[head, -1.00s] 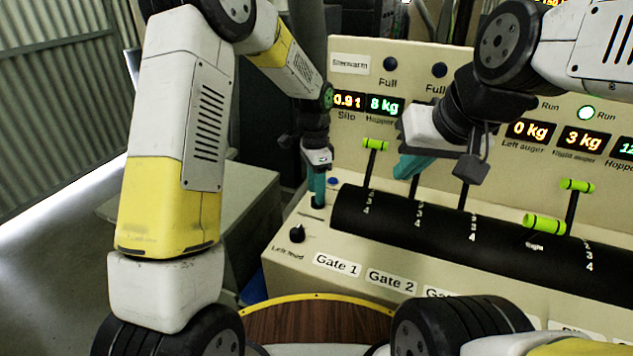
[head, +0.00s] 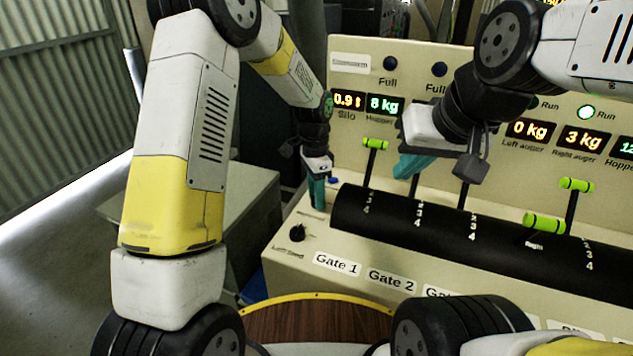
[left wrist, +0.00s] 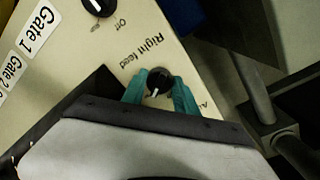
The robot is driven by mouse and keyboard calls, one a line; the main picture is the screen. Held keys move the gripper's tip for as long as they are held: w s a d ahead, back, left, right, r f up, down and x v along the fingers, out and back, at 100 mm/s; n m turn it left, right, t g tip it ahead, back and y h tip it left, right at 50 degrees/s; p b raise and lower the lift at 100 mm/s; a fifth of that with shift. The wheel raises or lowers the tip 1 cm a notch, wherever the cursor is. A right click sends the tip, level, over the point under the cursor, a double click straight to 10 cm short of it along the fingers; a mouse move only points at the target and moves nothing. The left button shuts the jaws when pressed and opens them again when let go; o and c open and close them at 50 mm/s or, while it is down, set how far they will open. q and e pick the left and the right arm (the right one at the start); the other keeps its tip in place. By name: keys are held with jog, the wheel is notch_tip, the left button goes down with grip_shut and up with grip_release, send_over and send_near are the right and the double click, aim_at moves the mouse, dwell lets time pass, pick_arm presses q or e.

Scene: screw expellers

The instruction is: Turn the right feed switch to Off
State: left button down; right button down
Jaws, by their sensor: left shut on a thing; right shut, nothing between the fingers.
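The right feed switch (left wrist: 158,80) is a round black knob with a white pointer, on the cream panel below its upside-down "Right feed" label in the left wrist view. Its pointer faces down the picture, slightly left. A partly cut "A..." label is to its right; its own Off label is not visible. My left gripper (left wrist: 158,96) has its teal fingers on either side of the knob, shut on it. In the head view my left gripper (head: 318,204) reaches down to the panel's far left corner and hides the knob. My right gripper (head: 402,172) is shut and empty above the black drum.
The left feed knob (head: 297,233) is nearer on the panel. The black drum (head: 400,222) with green-handled gate levers (head: 375,144) lies right of my left gripper. The upright display panel (head: 350,75) stands behind. A yellow-edged brown round surface (head: 320,318) is in front.

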pick_arm(q)
jog(key=n, duration=0.5)
jog(key=shift+s+n, duration=0.1)
jog(key=shift+n, duration=0.2)
jog(key=n, duration=0.5)
jog(key=shift+n+t+h, duration=0.3)
jog(key=shift+n, duration=0.4)
jog(key=c, duration=1.2)
grip_release()
jog(key=shift+c, duration=0.2)
jog(key=shift+s, duration=0.1)
jog(key=shift+r, duration=0.15)
